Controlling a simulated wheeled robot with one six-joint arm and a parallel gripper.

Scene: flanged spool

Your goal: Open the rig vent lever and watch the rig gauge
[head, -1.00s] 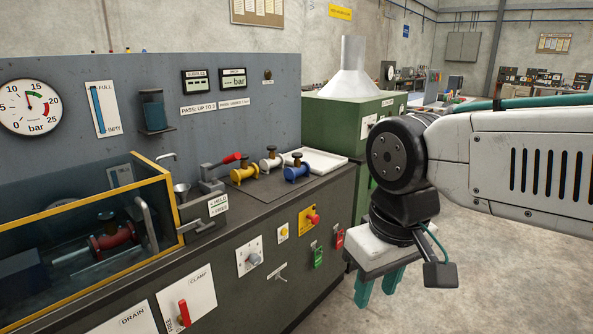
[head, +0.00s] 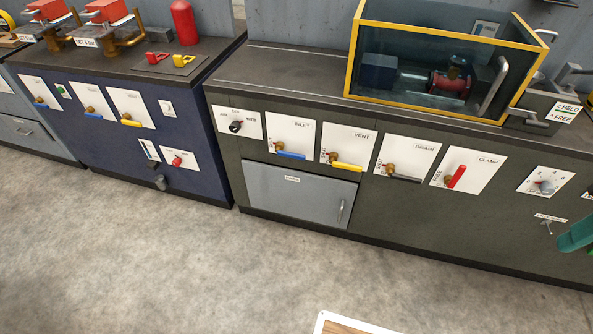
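The rig vent lever (head: 348,167) has a yellow handle on a brass valve, on a white plate marked VENT (head: 359,138) in the front of the dark bench. The handle points right along the plate's lower edge. The rig gauge is out of view now. The glass rig chamber (head: 372,98) with a yellow frame stands on the bench top above, with a red flanged spool (head: 450,83) inside. Of my gripper, only a teal finger part (head: 577,236) shows at the right edge, well right of the vent lever. Its opening cannot be seen.
A blue INLET lever (head: 290,155) is left of the vent; a grey DRAIN lever (head: 404,178) and red CLAMP lever (head: 457,177) are right. Below is a grey drawer (head: 300,195). A navy bench (head: 200,120) stands left. The concrete floor (head: 200,270) in front is mostly clear.

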